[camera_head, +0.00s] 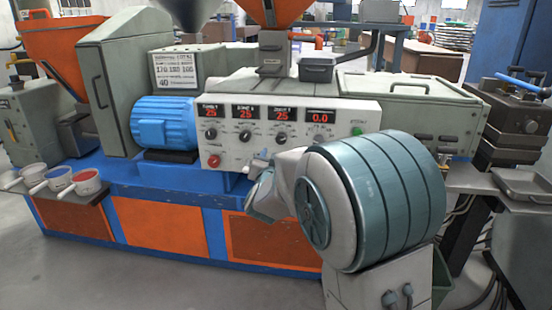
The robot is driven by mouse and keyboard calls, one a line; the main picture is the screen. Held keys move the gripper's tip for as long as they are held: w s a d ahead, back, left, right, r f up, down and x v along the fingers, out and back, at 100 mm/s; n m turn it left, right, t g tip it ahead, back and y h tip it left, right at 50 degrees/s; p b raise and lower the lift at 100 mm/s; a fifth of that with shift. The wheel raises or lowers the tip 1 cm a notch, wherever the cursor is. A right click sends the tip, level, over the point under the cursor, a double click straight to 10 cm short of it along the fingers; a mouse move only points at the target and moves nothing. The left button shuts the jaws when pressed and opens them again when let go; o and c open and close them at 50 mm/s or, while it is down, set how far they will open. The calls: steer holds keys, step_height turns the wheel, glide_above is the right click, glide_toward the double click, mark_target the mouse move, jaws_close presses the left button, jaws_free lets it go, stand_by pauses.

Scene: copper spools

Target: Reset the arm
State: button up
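My arm fills the lower right of the head view, with a large teal and pale grey rounded link in front. A narrower grey part of it reaches left and up toward the control panel (230,140). My gripper (258,168) seems to be the small grey end at the panel's lower edge. Its fingers are too small and too hidden to make out. I cannot tell whether it touches the panel or holds anything.
An extruder machine with a blue base (188,185) and orange panels (155,222) spans the view. A blue motor (165,122) sits left of the panel. Small buckets (58,179) stand on a shelf at left. A metal tray (525,187) is at right. Floor at lower left is clear.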

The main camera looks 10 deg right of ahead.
steer(key=shift+s+a, duration=0.15)
steer(key=shift+s, duration=0.55)
steer(key=s+a+r+n+g+y+p, duration=0.1)
steer(key=s+r+n+g+y+p, duration=0.4)
steer(key=s+r+p, duration=0.8)
steer(key=s+d+r+g+p, duration=0.1)
steer(key=s+r+g+p, duration=0.1)
steer(key=s+p, duration=0.4)
steer(key=s+d+r+g+p, duration=0.2)
steer(key=s+g+p, duration=0.2)
steer(key=s, duration=0.4)
steer(key=s+d+r+n+g+p, duration=0.1)
steer(key=s+r+g+p, duration=0.2)
steer(key=s+p, duration=0.4)
steer(key=shift+s+d+p, duration=0.25)
steer(key=shift+d+p, duration=0.05)
steer(key=shift+d, duration=0.05)
steer(key=shift+r, duration=0.1)
